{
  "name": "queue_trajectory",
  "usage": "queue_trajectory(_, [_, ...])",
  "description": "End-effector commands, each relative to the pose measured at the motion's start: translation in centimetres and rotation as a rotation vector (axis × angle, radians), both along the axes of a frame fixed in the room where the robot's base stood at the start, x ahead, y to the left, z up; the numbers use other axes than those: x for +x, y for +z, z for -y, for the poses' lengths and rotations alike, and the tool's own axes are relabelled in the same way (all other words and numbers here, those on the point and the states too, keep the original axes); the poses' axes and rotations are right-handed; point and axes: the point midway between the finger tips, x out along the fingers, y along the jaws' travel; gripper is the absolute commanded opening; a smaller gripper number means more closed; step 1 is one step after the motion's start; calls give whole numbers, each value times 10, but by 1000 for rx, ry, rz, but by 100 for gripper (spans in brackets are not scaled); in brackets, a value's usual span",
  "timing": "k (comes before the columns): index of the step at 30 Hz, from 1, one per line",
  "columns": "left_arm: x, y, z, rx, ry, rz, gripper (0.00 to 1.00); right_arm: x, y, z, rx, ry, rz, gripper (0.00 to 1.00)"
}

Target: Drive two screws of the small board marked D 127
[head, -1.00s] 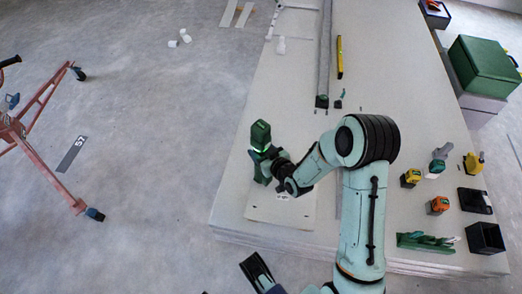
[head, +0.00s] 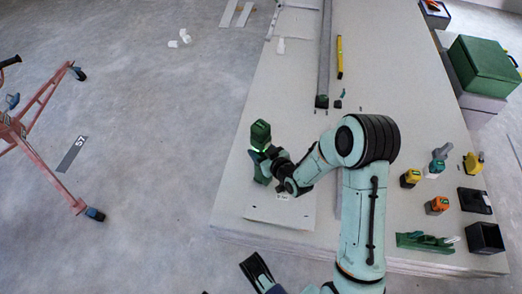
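The small board (head: 300,216) is a pale sheet lying flat near the front left corner of the large panel stack. A small label shows at its middle beside my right gripper, too small to read. My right gripper (head: 270,163) is shut on a green cordless screwdriver (head: 260,136), held upright over the board's far left part. The screwdriver's tip and any screw under it are hidden or too small to tell. My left gripper (head: 256,269) is black and low in the picture, in front of the stack, apart from the board; its finger gap is unclear.
Yellow (head: 410,178) and orange (head: 437,205) tools, a black bin (head: 485,238) and a green rack (head: 424,242) stand on the right side of the panel stack (head: 300,120). A yellow level (head: 339,57) lies farther back. A red trolley (head: 40,110) stands on the floor at left.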

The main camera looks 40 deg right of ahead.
Motion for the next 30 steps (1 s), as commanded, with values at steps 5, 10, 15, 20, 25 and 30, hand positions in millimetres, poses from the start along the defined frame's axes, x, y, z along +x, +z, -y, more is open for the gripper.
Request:
queue_trajectory(5, [-1,7,0,0,0,1,43,-1,9,0,1,0,-4,0])
queue_trajectory(10, [-1,14,0,0,1,3,43,0,19,0,0,0,1,0])
queue_trajectory(15, [-2,20,0,0,0,5,43,1,29,0,-1,0,4,0])
queue_trajectory(20, [-2,27,0,0,0,7,43,1,38,0,-2,0,7,0])
queue_trajectory(25, [-2,32,0,0,0,8,43,1,45,0,-3,1,8,0])
queue_trajectory(30, [-2,32,0,0,0,8,43,1,46,0,-2,0,7,0])
